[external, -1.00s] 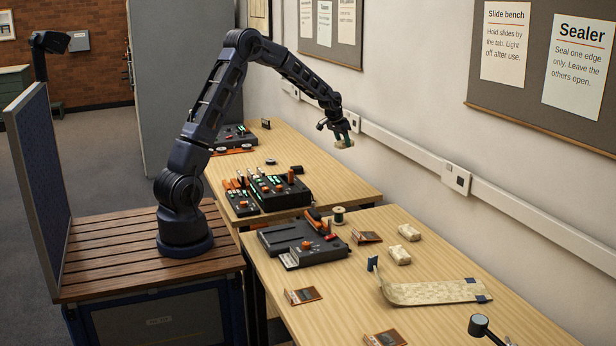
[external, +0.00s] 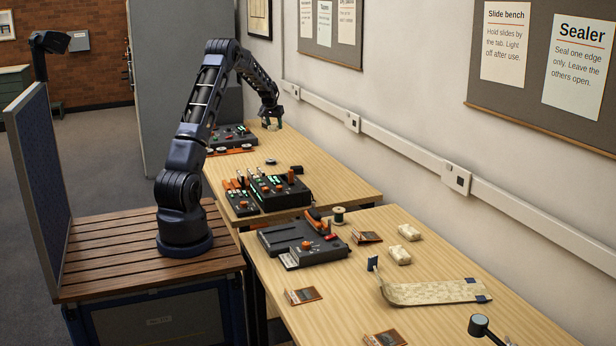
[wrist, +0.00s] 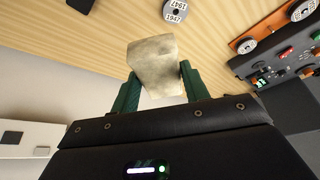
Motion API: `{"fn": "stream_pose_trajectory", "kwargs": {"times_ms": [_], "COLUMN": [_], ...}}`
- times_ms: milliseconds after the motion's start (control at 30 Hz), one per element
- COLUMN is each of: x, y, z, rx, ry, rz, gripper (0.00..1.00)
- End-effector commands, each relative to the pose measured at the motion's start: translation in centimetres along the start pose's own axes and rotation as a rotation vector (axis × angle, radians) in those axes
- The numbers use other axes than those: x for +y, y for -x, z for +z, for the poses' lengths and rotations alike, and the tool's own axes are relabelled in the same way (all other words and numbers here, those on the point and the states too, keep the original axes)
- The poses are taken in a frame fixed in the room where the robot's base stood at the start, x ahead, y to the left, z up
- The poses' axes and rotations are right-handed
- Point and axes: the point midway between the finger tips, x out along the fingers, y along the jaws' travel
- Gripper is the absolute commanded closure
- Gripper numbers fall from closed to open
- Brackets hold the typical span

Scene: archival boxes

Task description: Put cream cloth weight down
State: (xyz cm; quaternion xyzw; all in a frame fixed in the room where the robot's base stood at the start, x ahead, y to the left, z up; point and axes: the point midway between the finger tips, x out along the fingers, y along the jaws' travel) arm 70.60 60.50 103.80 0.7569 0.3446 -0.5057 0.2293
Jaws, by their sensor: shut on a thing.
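In the wrist view, my gripper (wrist: 158,80) is shut on a cream cloth weight (wrist: 153,62), a pale block held between the two green fingers. Wood-grained tabletop shows beyond it. In the external view, my gripper (external: 271,121) is at the far end of the back table (external: 325,180), low near the wall side. The held weight is too small and covered there to make out, and I cannot tell whether it touches the table. Two other cream cloth weights (external: 409,232) (external: 399,256) lie on the front table (external: 455,255).
A round reel labelled 1947 (wrist: 175,10) lies near the held weight. A dark console (wrist: 290,65) with an orange reel strip (wrist: 262,33) is on the right in the wrist view. A wall rail (external: 400,145) runs along the tables. A long pale strip (external: 436,292) lies on the front table.

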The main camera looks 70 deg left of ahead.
Motion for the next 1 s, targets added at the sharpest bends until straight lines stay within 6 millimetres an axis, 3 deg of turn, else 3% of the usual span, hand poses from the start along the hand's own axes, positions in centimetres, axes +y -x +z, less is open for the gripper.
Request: {"fn": "stream_pose_trajectory", "kwargs": {"times_ms": [33,300,500,600,767,1000], "x": [-2.3,-13.9,-20.7,-22.8,-24.6,-24.8], "y": [-0.1,-0.2,0.1,0.1,0.1,-3.4], "z": [-0.3,-0.7,-0.2,0.0,0.3,1.8], "rx": [0.001,0.001,0.0,0.0,-0.001,-0.003], "ry": [0.029,0.169,0.251,0.278,0.299,0.302], "rz": [-0.012,-0.07,-0.105,-0.115,-0.123,-0.124], "gripper": [0.9,0.9,0.9,0.9,0.9,0.9]}}
